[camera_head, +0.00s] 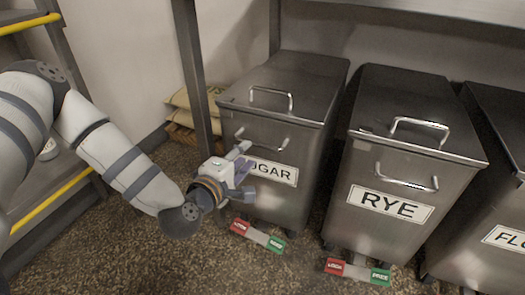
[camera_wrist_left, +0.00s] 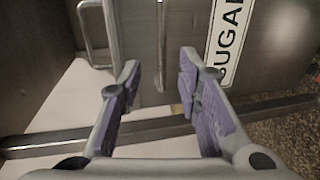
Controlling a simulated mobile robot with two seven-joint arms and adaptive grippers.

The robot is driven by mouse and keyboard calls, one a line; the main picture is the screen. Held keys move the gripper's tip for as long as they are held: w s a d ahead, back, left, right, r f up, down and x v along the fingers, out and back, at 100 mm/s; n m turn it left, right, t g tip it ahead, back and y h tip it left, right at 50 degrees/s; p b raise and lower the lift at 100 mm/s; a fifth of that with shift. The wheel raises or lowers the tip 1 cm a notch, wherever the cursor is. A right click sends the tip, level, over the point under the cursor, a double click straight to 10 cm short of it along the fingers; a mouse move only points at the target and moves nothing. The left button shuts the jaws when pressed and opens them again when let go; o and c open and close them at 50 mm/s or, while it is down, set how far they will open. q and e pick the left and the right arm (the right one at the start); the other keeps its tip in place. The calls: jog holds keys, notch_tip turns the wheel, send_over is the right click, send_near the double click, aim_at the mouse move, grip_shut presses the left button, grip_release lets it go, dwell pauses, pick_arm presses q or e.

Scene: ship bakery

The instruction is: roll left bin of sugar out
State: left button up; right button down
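The sugar bin (camera_head: 300,92) is a grey metal bin with a "SUGAR" label (camera_head: 275,171), at the left of the row under the shelf. It has a lid handle (camera_head: 270,93) and a front bar handle (camera_head: 262,138). A red and green pedal (camera_head: 257,236) is at its base. My left gripper (camera_head: 243,170) is at the bin's front, by the label's left end. In the left wrist view the gripper (camera_wrist_left: 158,75) is open, and the front handle (camera_wrist_left: 161,45) shows ahead between its fingers. I cannot tell whether they touch. My right gripper is not in view.
The rye bin (camera_head: 392,165) stands right of the sugar bin, and a flour bin (camera_head: 485,235) is beyond it. A metal post (camera_head: 192,75) rises close to the sugar bin's left side. Sacks (camera_head: 190,105) lie behind it. The speckled floor (camera_head: 215,265) in front is clear.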

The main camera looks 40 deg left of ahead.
aim_at(256, 145)
pick_arm(q)
jog(key=b+x, duration=0.1)
jog(key=x, duration=0.2)
jog(key=b+x, duration=0.1)
jog(key=x, duration=0.3)
jog(key=shift+w+f, duration=0.2)
jog(key=shift+f, duration=0.1)
jog(key=shift+w+r, duration=0.1)
jog(key=shift+w, duration=0.3)
grip_shut()
